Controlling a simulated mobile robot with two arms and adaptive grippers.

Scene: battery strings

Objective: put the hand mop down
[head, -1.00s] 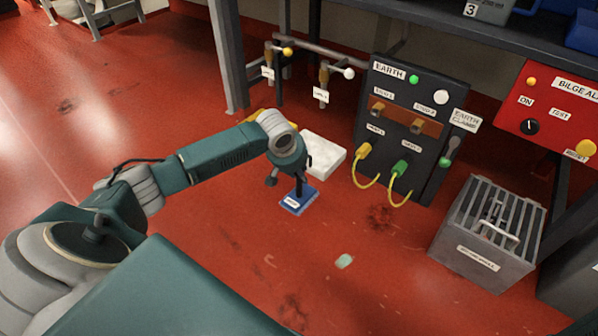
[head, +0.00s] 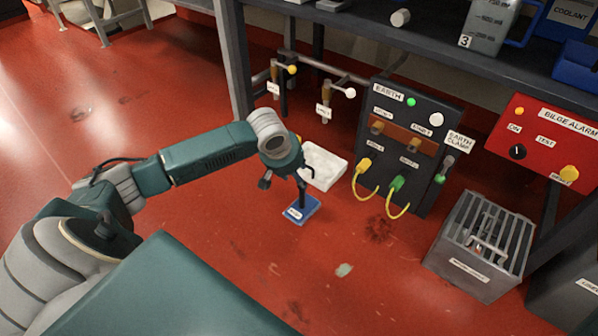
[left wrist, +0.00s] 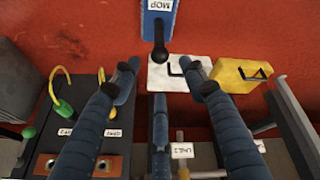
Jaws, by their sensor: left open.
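The hand mop (head: 301,211) is a flat blue pad with a white label and a dark upright handle. It rests on the red floor, left of the earth panel. In the left wrist view the mop (left wrist: 157,22) is at the top, its dark knob pointing toward my fingers. My left gripper (head: 302,178) is over the mop, close to the handle in the head view. In the left wrist view my left gripper (left wrist: 165,82) has its fingers spread with nothing between them, and the knob is just beyond the tips. My right gripper is not in view.
A white tray (head: 322,165) lies behind the mop, with a yellow object (left wrist: 240,74) beside it. The earth panel (head: 436,118) with yellow cables stands to the right, then a grey slatted box (head: 470,265). A pale green patch (head: 344,270) marks otherwise open floor in front.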

